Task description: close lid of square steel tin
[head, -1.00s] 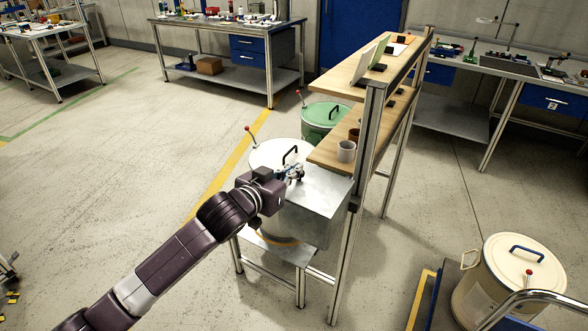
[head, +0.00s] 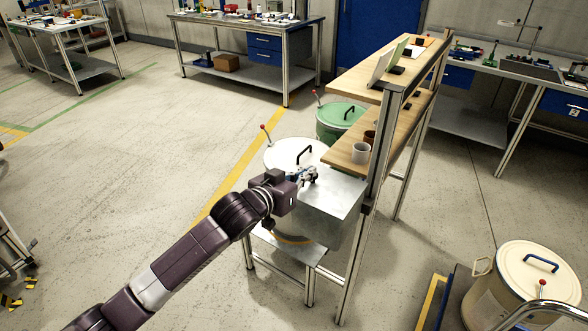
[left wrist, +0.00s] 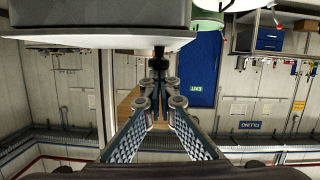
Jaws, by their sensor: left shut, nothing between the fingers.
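The square steel tin (head: 325,226) stands on a low metal stand in the head view, with its flat, bright top (head: 335,190) facing up. My left gripper (head: 313,175) is at the far left part of that top, seemingly just above or at its surface; contact cannot be told. The gripper is shut and empty; its fingers also show in the left wrist view (left wrist: 160,66). I cannot tell whether the lid is fully down. My right gripper is out of view.
A white round drum (head: 283,154) with a black handle stands just behind the tin, and a green drum (head: 342,114) behind that.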

